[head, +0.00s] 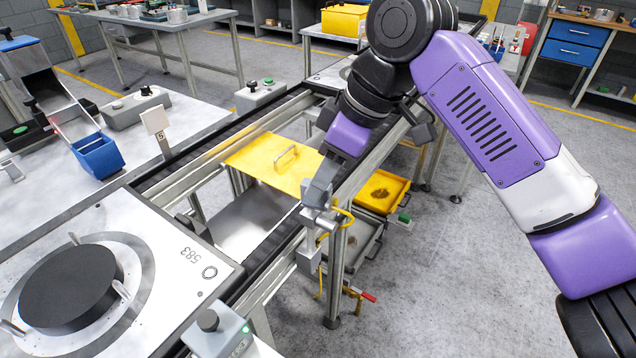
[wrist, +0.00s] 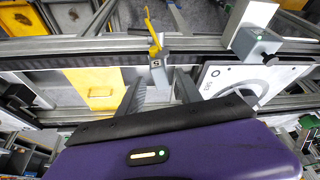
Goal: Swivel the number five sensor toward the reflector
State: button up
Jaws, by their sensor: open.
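The number five sensor (head: 322,218) is a small grey block on a bracket at the near rail of the conveyor, with a yellow cable. In the wrist view the sensor (wrist: 155,64) shows a small 5 mark and lies between and just beyond my fingertips. My gripper (head: 320,192) is open and comes down at the sensor; in the wrist view the gripper (wrist: 161,84) has a finger on each side of it. I cannot tell whether they touch. The reflector (head: 155,121), a pale square plate on a post labelled 5, stands across the conveyor.
A pallet (head: 170,240) marked 583 with a dark disc sits on the conveyor at left. A grey button box (head: 216,335) stands on the near rail. A yellow plate (head: 270,163) with a handle lies by the rails. A blue bin (head: 97,156) stands on the far table.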

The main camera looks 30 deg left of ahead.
jog(key=shift+x, duration=1.35)
grip_shut()
jog(key=shift+s+a+r+m+t+p, duration=0.1)
jog(key=shift+s+r+m+t+p, duration=0.15)
jog(key=shift+m+p, duration=0.8)
jog(key=shift+w+f+m+t+p, duration=0.1)
jog(key=shift+f+m+t+p, duration=0.25)
jog(key=shift+p, duration=0.3)
jog(key=shift+r, duration=0.1)
grip_release()
